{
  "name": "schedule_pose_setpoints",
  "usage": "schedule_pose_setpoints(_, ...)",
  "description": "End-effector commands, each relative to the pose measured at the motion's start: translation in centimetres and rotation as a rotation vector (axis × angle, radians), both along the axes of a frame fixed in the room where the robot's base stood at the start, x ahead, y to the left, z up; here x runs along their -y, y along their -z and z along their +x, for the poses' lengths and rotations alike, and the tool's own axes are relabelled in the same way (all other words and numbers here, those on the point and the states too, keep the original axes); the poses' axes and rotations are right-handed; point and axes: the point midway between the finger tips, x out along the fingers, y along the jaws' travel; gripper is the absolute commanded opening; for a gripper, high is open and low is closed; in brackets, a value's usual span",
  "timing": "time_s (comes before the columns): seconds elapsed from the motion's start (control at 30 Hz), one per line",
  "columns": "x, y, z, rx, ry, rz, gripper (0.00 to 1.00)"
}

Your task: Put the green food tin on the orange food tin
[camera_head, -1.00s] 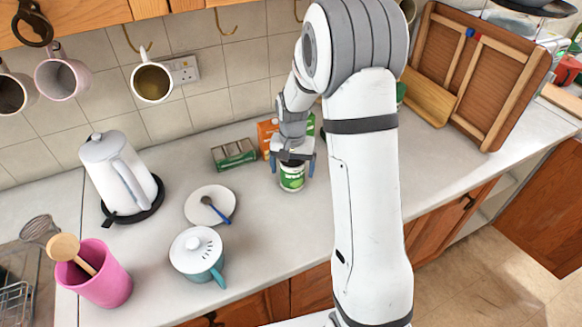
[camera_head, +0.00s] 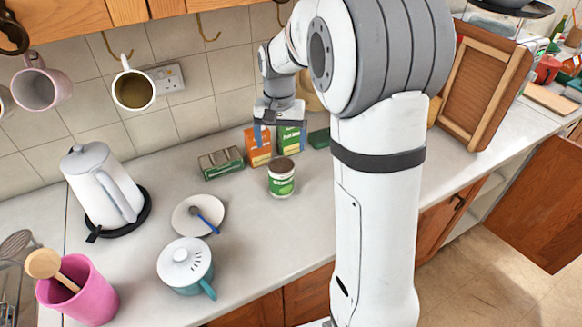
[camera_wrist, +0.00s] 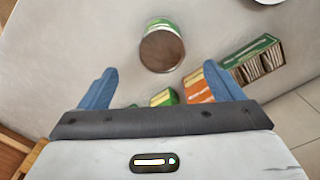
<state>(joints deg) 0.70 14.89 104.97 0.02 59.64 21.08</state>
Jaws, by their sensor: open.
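The green food tin (camera_head: 282,182) stands upright on the worktop, with a brown top and a green and white label. It also shows in the wrist view (camera_wrist: 161,50), top centre, beyond my fingertips. My gripper (camera_head: 280,137) is open and empty, raised behind the tin and in front of the cartons. Its two blue fingers also show in the wrist view (camera_wrist: 160,72), spread wide. I cannot make out an orange food tin in either view; my arm hides part of the worktop.
An orange carton (camera_head: 258,148) and a green carton (camera_head: 289,139) stand behind the tin, close to my gripper. A green box (camera_head: 221,163) lies left of them. A plate (camera_head: 198,216), teal pot (camera_head: 186,266) and kettle (camera_head: 101,185) stand further left. Worktop in front of the tin is clear.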

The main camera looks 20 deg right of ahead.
Motion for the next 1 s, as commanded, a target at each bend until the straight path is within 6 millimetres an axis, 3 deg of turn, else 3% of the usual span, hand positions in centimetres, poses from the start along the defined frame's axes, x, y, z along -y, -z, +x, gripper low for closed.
schedule_pose_setpoints(0.2,-0.1,-3.3,-5.1,0.065,-0.078,-0.004,0.87)
schedule_pose_setpoints(0.43,-0.2,-5.5,-12.1,0.146,-0.186,-0.017,0.87)
schedule_pose_setpoints(0.73,-0.3,-5.5,-20.7,0.243,-0.320,-0.044,0.87)
schedule_pose_setpoints(1.0,-0.6,-4.5,-24.2,0.285,-0.380,-0.060,0.87)
